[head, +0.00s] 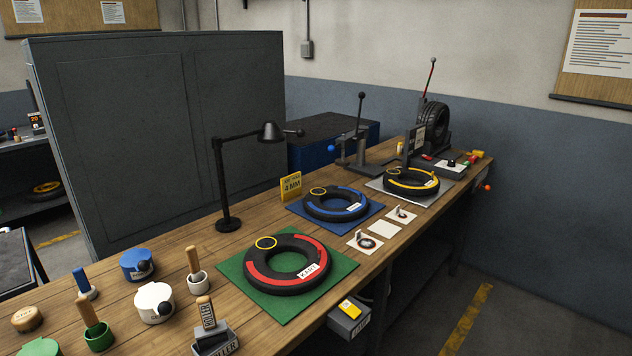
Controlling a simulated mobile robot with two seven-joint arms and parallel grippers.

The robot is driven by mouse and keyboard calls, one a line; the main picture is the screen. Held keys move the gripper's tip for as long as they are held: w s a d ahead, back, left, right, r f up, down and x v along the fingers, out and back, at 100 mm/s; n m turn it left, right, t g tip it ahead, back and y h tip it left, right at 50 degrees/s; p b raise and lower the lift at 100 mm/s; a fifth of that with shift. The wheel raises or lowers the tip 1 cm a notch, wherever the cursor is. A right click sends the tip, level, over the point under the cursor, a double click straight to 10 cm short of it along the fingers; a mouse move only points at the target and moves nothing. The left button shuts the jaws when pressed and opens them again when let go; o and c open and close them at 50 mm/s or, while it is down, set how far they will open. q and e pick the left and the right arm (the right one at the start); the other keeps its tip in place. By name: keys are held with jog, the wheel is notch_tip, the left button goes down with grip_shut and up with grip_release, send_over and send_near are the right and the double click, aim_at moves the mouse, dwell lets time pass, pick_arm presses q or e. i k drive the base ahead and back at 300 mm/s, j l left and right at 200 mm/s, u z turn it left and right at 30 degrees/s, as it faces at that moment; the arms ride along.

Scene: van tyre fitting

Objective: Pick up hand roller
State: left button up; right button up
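The hand roller (205,306) appears to be the wooden-handled tool with a dark lettered tag, upright in a grey holder (213,337) at the front edge of the workbench. The holder's front label is partly readable and ends in "LLER". The roller's lower end is hidden inside the holder. Neither of my grippers shows in the head view.
The wooden workbench (180,250) runs to the back right. Close by stand a white pot (154,302), a blue pot (137,264) and several handled tools in cups. A red-banded tyre (287,264) lies on a green mat (236,282). A black lamp (226,185) stands behind.

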aim_at(212, 330)
jog(key=i+l+u, duration=0.15)
jog(key=l+u, duration=0.2)
jog(key=i+l+u, duration=0.1)
jog(key=l+u, duration=0.65)
jog(key=i+l, duration=0.05)
jog(key=l, duration=0.05)
